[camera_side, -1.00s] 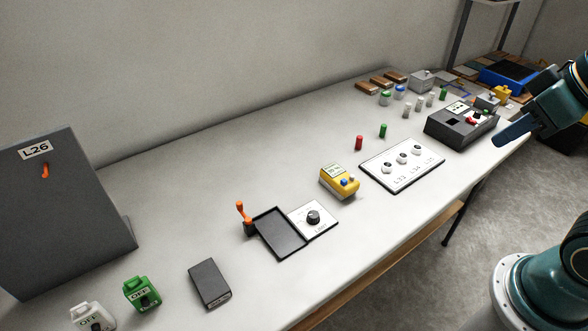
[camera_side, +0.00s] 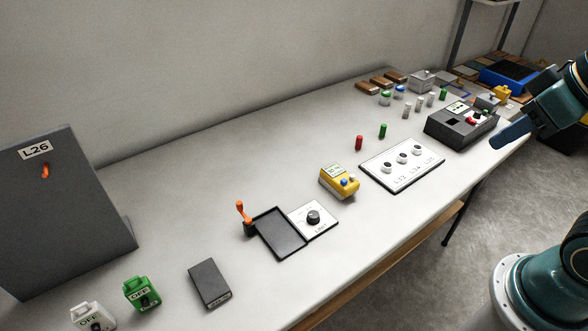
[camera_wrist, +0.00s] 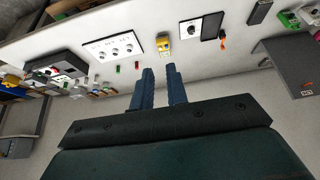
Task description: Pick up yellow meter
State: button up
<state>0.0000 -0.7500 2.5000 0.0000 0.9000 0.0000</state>
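The yellow meter (camera_side: 339,182) stands on the white table near its middle in the side view. It has a small display and blue and white knobs on its front. It also shows in the wrist view (camera_wrist: 163,44), beyond my fingertips. My gripper (camera_side: 498,141) is at the right edge of the side view, near the table's far right end and well away from the meter. In the wrist view my gripper's two blue fingers (camera_wrist: 159,72) are apart with nothing between them.
A white panel with three knobs (camera_side: 402,165) lies right of the meter, and a dial box with an open black lid (camera_side: 279,233) lies left. Red (camera_side: 359,143) and green (camera_side: 382,131) cylinders stand behind. A dark control box (camera_side: 460,124) is near my gripper.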

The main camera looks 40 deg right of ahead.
jog(key=o, duration=1.4)
